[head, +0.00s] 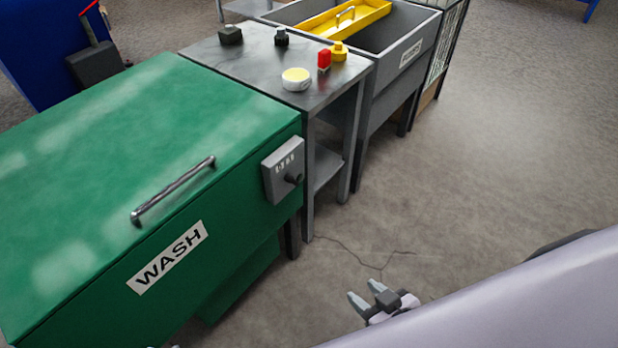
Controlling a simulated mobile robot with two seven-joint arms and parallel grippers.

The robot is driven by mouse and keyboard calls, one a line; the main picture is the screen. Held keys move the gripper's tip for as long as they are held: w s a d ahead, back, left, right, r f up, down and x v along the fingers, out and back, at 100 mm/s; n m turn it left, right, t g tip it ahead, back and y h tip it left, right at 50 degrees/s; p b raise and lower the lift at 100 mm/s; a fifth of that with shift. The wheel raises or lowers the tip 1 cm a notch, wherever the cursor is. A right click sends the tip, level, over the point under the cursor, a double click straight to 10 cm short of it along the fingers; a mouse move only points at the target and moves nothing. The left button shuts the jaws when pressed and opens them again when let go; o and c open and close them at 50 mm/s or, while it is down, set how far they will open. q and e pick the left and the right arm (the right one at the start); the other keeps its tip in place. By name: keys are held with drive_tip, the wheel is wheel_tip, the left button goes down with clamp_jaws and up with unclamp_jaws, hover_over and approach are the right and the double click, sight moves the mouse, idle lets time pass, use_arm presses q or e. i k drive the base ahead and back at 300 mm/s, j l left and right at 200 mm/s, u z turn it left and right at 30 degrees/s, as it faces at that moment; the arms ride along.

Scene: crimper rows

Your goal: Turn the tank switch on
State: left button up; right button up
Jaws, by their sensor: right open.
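The green tank (90,150) labelled WASH fills the left of the head view, its lid shut, with a metal bar handle (172,190) on top. A grey switch box (281,165) is fixed at the tank's right front corner. It has small markings and a black knob (292,179); I cannot read the knob's setting. My right gripper (366,292) is low at the bottom centre, open and empty, over the floor. It is apart from the switch box, below and to the right of it in the picture.
A grey metal table (255,65) beside the tank holds a round tub (296,79), a red item (323,60), a yellow item (339,51) and dark pieces. Beyond it stands a grey sink (425,32) with a yellow tray (345,17). The floor at right is clear.

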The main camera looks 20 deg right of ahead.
sight(288, 178)
drive_tip(key=i+l, duration=0.1)
drive_tip(key=l, duration=0.8)
drive_tip(key=i+l, duration=0.1)
drive_tip(key=l, duration=0.75)
drive_tip(key=i+l, duration=0.1)
drive_tip(key=l, duration=0.8)
drive_tip(key=i+u, duration=0.05)
